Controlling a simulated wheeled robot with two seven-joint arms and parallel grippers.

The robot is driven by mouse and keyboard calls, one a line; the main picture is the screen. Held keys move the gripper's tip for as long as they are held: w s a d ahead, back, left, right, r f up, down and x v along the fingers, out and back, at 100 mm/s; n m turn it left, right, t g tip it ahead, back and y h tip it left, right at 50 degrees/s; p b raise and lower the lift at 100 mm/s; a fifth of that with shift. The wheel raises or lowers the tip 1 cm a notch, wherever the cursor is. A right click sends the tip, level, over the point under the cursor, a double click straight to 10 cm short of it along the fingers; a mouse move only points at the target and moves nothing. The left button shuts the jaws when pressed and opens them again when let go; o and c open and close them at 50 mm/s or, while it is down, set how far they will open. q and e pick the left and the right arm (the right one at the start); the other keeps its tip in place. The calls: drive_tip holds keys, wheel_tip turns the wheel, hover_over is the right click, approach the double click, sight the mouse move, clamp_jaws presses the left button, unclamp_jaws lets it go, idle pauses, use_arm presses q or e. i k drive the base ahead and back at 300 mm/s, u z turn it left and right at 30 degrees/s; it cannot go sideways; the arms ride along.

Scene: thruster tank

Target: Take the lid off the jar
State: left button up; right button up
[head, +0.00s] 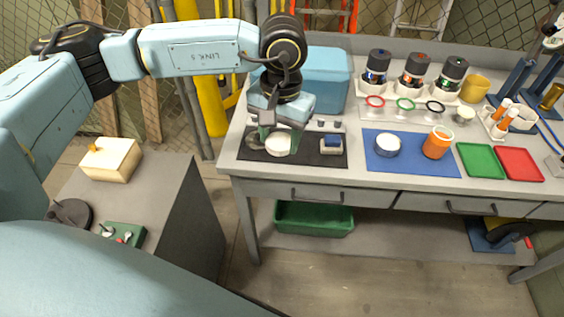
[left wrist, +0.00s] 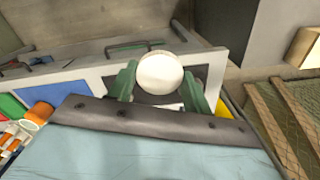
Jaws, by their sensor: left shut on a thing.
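My left gripper (head: 272,136) points down over the black mat (head: 316,157) at the left end of the workbench. It is shut on a white round thing (head: 279,145), which looks like the jar's lid. In the left wrist view the white round top (left wrist: 160,73) sits between the two green fingers. The gripper and the top hide whatever is below it, so I cannot tell whether it is still seated on a jar. A small round container with a white top (head: 387,145) stands on the blue mat. My right gripper is not in view.
An orange container (head: 437,143) stands on the blue mat (head: 400,169). A blue box (head: 326,78) stands behind. Green (head: 481,160) and red (head: 520,163) trays lie to the right. Several dark-topped bottles stand at the back.

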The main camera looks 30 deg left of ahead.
sight(439, 139)
drive_tip(key=k, duration=0.15)
drive_tip(key=z, duration=1.1)
drive_tip(key=i, duration=0.7)
drive_tip(key=u, duration=1.3)
